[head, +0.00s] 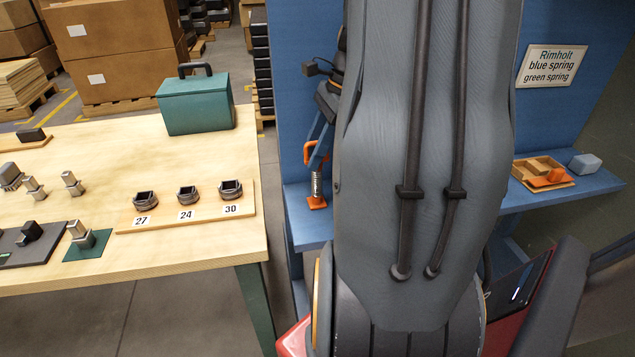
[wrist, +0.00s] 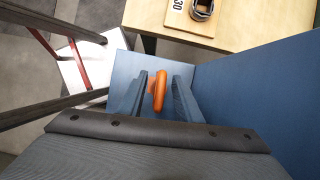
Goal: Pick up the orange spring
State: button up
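The orange spring (head: 316,186) is upright at the left end of the blue shelf, left of my arm in the head view. It has an orange loop on top, a coil below and an orange foot. In the wrist view its orange loop (wrist: 159,88) shows between the two fingers of my gripper (wrist: 160,84). A gap shows on the right finger's side; the loop is close to the left finger, and contact is unclear. In the head view my gripper (head: 320,148) points down beside the loop. My arm hides part of the shelf.
The blue shelf (head: 480,204) has a blue back panel (head: 295,40) close behind my gripper. A wooden tray (head: 520,178) with an orange piece and a grey-blue block (head: 585,164) are at its right. A wooden table (head: 190,240) with numbered parts stands left.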

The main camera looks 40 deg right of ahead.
jog(key=shift+x, duration=1.15)
grip_shut()
